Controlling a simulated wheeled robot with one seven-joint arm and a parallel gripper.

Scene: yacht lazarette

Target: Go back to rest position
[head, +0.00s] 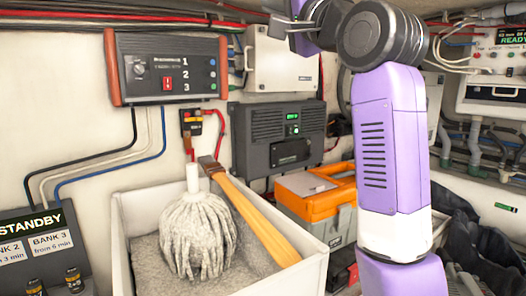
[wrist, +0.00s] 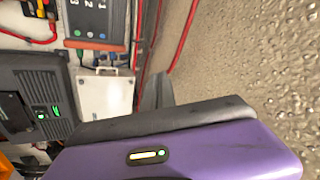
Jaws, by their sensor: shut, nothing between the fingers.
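My gripper (head: 284,26) shows at the top of the head view, partly cut off by the frame's edge. Its fingers point left, high in front of the white wall box, and hold nothing. My purple arm rises on the right of the head view and bends over at the top. In the wrist view a purple housing of mine with a small lit display fills the bottom; the fingertips cannot be made out there. The wrist picture is turned on its side.
An orange toolbox (head: 312,195) stands behind my arm. A control panel (head: 168,68), a white box (head: 283,62) and a dark unit (head: 278,135) hang on the wall. Red cables run overhead.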

